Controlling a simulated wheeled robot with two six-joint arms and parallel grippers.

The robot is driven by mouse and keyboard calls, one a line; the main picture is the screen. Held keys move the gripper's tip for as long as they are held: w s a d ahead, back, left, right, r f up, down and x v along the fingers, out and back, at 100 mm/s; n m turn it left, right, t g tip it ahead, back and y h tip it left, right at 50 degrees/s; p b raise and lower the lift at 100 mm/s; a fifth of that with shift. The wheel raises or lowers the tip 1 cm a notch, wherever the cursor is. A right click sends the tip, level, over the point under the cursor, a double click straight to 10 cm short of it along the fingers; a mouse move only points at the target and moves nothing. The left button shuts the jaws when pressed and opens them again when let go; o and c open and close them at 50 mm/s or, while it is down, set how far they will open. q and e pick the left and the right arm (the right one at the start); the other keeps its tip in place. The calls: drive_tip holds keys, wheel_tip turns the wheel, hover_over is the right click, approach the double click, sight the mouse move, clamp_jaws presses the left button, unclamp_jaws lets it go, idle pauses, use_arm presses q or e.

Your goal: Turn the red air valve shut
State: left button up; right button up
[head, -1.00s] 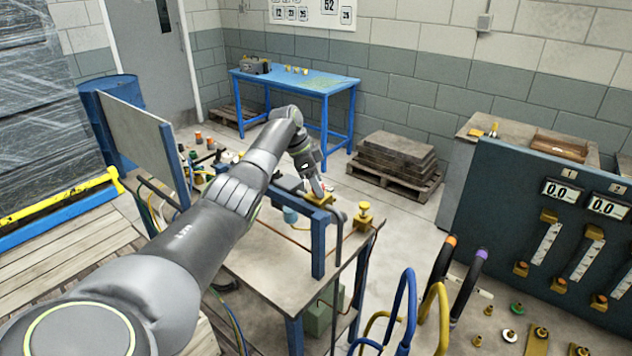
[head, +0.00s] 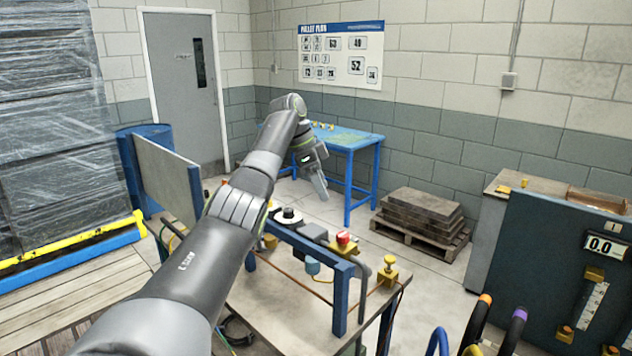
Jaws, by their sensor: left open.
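A red knob on a yellow body, which looks like the red air valve (head: 344,238), sits at the top of the blue frame (head: 338,290) on the workbench (head: 275,305). It shows clear of any gripper; how far it is turned cannot be told. My left arm reaches in from the lower left. Its left gripper (head: 322,193) hangs fingers down, above and a little left of the red knob in the picture, apart from it. It is open and nothing shows between its fingers. My right gripper is not in view.
A black and white round part (head: 288,216) stands left of the red knob, and a yellow fitting (head: 388,269) stands to its right. A blue table (head: 349,140) and a pallet of slabs (head: 421,215) stand behind. A dark panel (head: 540,260) is at right.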

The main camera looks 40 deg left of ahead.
use_arm(q)
drive_tip(key=shift+v, duration=1.55)
drive_tip(key=shift+f, duration=0.1)
